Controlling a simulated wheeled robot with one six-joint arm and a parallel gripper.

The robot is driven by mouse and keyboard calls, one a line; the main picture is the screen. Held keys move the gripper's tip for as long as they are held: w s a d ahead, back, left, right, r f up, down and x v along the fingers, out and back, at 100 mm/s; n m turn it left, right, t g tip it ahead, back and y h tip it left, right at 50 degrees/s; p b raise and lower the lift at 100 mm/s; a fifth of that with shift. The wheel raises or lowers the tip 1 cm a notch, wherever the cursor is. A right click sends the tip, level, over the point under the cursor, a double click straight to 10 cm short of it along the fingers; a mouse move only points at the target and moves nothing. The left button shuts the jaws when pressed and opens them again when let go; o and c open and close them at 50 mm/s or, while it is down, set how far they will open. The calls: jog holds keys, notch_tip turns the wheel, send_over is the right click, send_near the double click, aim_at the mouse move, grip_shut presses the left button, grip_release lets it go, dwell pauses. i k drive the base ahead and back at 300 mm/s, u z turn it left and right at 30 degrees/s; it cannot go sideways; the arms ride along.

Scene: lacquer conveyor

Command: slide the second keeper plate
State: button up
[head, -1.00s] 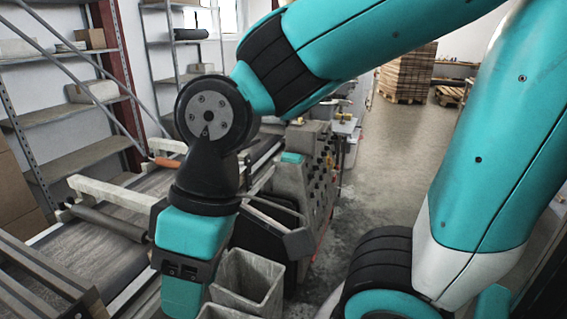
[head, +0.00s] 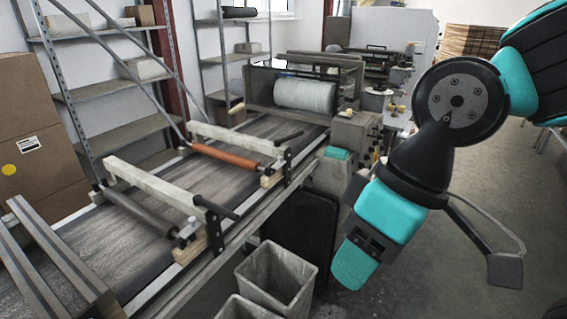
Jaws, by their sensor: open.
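Two roller frames span the conveyor (head: 125,240). The nearer one has a dark roller (head: 140,210), the farther one an orange roller (head: 225,155). Each has a dark bracket and a wooden block at its right end: the nearer bracket (head: 213,228) and the farther bracket (head: 287,165). The keeper plates are probably small parts at these roller ends; I cannot tell them apart clearly. My gripper (head: 353,268) is open, pointing down and left, to the right of the conveyor and apart from both frames. I see nothing held in it.
Two grey bins (head: 275,278) stand on the floor between the conveyor and my arm. A machine with a pale roll (head: 305,95) is at the conveyor's far end. Cardboard boxes (head: 35,120) and metal shelving (head: 120,85) line the left. Open floor (head: 490,190) lies right.

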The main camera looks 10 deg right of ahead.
aim_at(279, 163)
jog(key=z, duration=1.2)
jog(key=i, duration=0.85)
jog(key=u, duration=2.55)
